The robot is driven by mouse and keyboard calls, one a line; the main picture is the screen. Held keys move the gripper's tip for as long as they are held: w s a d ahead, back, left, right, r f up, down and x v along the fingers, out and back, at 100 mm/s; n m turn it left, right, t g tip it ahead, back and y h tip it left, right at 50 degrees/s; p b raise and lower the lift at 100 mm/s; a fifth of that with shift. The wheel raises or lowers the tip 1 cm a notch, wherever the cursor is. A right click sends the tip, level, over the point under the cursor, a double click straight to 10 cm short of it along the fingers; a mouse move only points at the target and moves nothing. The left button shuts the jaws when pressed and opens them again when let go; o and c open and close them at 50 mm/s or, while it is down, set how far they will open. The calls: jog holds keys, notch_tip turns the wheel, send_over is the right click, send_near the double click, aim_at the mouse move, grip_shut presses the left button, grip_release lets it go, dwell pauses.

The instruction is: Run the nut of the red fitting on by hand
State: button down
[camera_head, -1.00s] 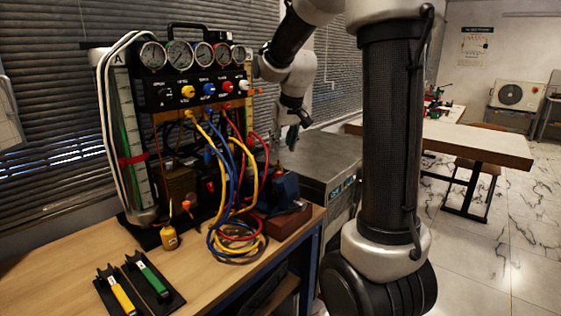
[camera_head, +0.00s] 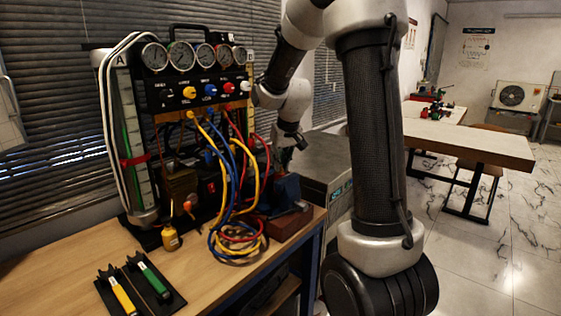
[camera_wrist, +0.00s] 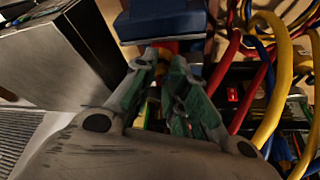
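In the wrist view, a red and yellow fitting (camera_wrist: 164,49) shows just below the edge of a blue block (camera_wrist: 165,20). My gripper (camera_wrist: 163,66) has two green-padded fingers. They stand apart with a gap between them, and the fitting shows at the far end of that gap. I cannot tell whether either pad touches it. In the head view, my gripper (camera_head: 284,147) is behind and above the blue block (camera_head: 287,188) at the bench's right end. There its fingers are largely hidden, and the fitting cannot be made out.
The gauge panel (camera_head: 200,88) stands left of my arm. Red, yellow and blue hoses (camera_head: 240,215) hang in front of it and lie coiled on the bench (camera_head: 205,275). In the wrist view, hoses (camera_wrist: 275,75) run close on the right and a grey box (camera_wrist: 50,62) stands left.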

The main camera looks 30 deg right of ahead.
jog(key=shift+m, duration=0.4)
jog(key=c, duration=1.4)
grip_release()
jog(key=v, duration=1.2)
jog(key=shift+a, duration=0.2)
